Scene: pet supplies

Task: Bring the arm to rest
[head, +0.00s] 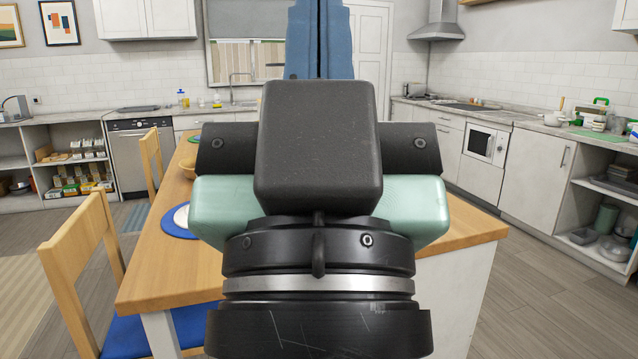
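My gripper (320,12) fills the middle of the head view, seen from behind, with its black housing and wrist close to the camera. Its two blue fingers point away, up to the top edge of the picture. They lie side by side with only a thin dark line between them, so it looks shut. I see nothing held between them, though the tips are at the picture edge. Pale green parts stick out on both sides behind the black housing. My gripper hides part of the table and the room behind it.
A wooden table (150,275) lies beyond and under my arm, with a blue-rimmed plate (172,226) and a bowl (187,168) on its left. A wooden chair (85,265) stands at left. Counters line the back and right walls. Open floor (540,290) lies at right.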

